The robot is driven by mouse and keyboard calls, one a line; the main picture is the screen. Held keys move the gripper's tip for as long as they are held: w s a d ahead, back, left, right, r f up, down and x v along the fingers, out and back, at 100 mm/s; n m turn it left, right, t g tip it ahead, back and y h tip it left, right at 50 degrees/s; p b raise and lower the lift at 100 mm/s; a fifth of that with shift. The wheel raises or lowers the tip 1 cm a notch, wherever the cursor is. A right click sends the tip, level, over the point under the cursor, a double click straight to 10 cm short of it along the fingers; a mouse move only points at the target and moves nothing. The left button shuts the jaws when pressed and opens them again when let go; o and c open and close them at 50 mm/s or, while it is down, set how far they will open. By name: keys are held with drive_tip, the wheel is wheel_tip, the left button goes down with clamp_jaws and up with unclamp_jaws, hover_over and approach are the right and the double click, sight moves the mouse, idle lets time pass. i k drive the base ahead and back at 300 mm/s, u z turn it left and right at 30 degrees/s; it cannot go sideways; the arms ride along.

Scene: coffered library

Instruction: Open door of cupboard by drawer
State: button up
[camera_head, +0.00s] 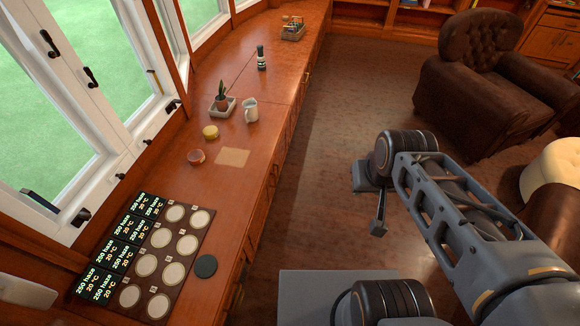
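The wooden cupboard fronts (262,205) run along the right side of the long window counter, seen steeply from above. Small dark handles (274,172) stick out from them, with another handle (239,296) nearer to me. I cannot tell from this angle which front is a drawer and which a door; none visibly stands open. My arm reaches in from the right. What shows of my gripper (379,213) hangs over the floor, to the right of the cupboard fronts and apart from them. Its fingers are too small and edge-on to tell their opening.
The counter (290,80) holds a panel of round pads (147,266), a dark disc (206,266), a mug (250,110), a potted cactus (221,97), and a basket (292,30). A brown armchair (480,80) and a cream pouf (558,172) stand right. Floor (320,190) beside the cupboards is clear.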

sight(250, 248)
drive_tip(key=u, duration=0.4)
drive_tip(key=i, duration=0.85)
drive_tip(key=u, duration=0.7)
